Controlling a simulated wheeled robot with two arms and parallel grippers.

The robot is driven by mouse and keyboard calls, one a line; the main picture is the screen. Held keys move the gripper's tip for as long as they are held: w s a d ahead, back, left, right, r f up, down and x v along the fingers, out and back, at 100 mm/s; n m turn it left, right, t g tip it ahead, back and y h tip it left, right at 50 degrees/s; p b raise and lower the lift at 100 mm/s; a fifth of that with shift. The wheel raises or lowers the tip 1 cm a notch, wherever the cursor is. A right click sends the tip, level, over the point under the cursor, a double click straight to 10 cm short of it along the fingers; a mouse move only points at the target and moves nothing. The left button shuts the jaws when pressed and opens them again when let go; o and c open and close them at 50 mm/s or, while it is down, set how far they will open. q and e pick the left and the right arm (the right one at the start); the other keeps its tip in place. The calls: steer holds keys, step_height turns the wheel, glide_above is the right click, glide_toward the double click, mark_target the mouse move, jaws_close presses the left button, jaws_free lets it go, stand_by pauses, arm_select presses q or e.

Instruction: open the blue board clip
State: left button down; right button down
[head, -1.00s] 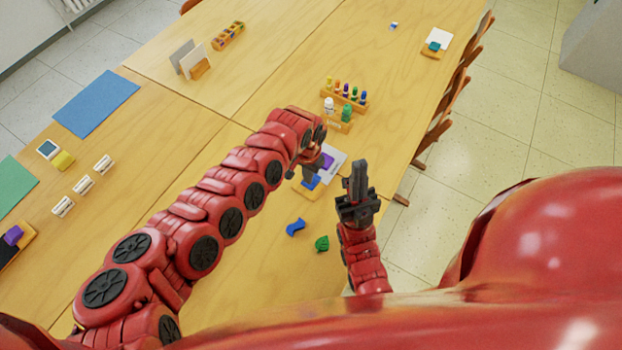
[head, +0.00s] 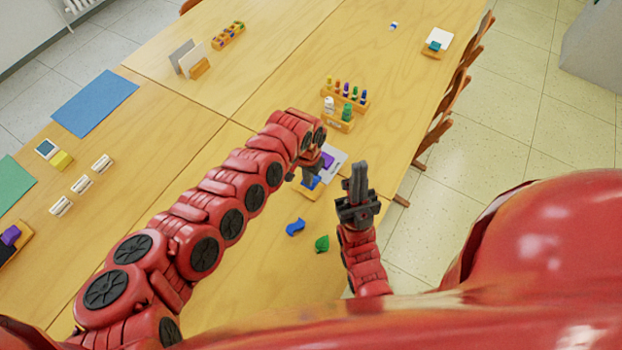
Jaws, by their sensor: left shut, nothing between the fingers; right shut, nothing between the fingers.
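The blue board clip (head: 315,184) shows as a small blue patch on a wooden board (head: 308,194), close to the middle of the table. A white sheet (head: 338,160) and a purple piece (head: 327,159) are beside it. My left gripper (head: 309,181) is shut, points down right at the blue clip and partly hides it; I cannot tell whether it touches. Whether the clip is open cannot be made out. My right gripper (head: 358,170) is shut and empty, pointing up in the picture, to the right of the board and apart from it.
A blue piece (head: 295,228) and a green piece (head: 322,244) lie on the table (head: 250,290) below the board. A wooden rack of coloured bottles (head: 347,97) and a wooden holder (head: 336,124) stand beyond it. Chairs (head: 440,115) line the right edge.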

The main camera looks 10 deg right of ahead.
arm_select(q)
steer(key=shift+s+f, duration=0.1)
steer(key=shift+f, duration=0.05)
steer(key=shift+r+p, duration=0.75)
steer(key=shift+r, duration=0.05)
step_height(320, 180, up, 6)
steer(key=p, duration=0.4)
steer(key=shift+f+p, duration=0.25)
steer(key=shift+p, duration=0.15)
steer(key=shift+f, duration=0.1)
